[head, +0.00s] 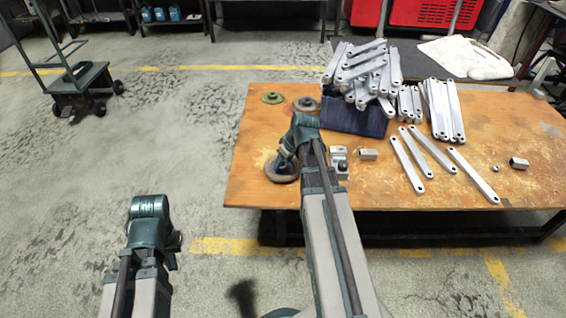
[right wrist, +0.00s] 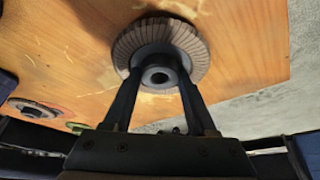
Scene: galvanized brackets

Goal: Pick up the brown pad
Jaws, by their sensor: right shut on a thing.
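The brown pad (right wrist: 190,38) is a round disc with a pleated rim and a grey hub in its middle. In the right wrist view my right gripper (right wrist: 160,82) has its two fingers closed on the hub, one on each side. In the head view the pad (head: 281,174) is near the table's left front corner, below my right gripper (head: 284,158), which partly covers it. I cannot tell whether it touches the table. My left gripper (head: 172,248) is off the table at the lower left, its fingers mostly hidden by my arm.
A green disc (head: 272,98) and another brownish disc (head: 306,105) lie farther back on the wooden table (head: 480,150). A dark blue bin (head: 352,122) heaped with metal brackets stands behind. Loose brackets (head: 474,175) and metal blocks (head: 368,154) lie to the right.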

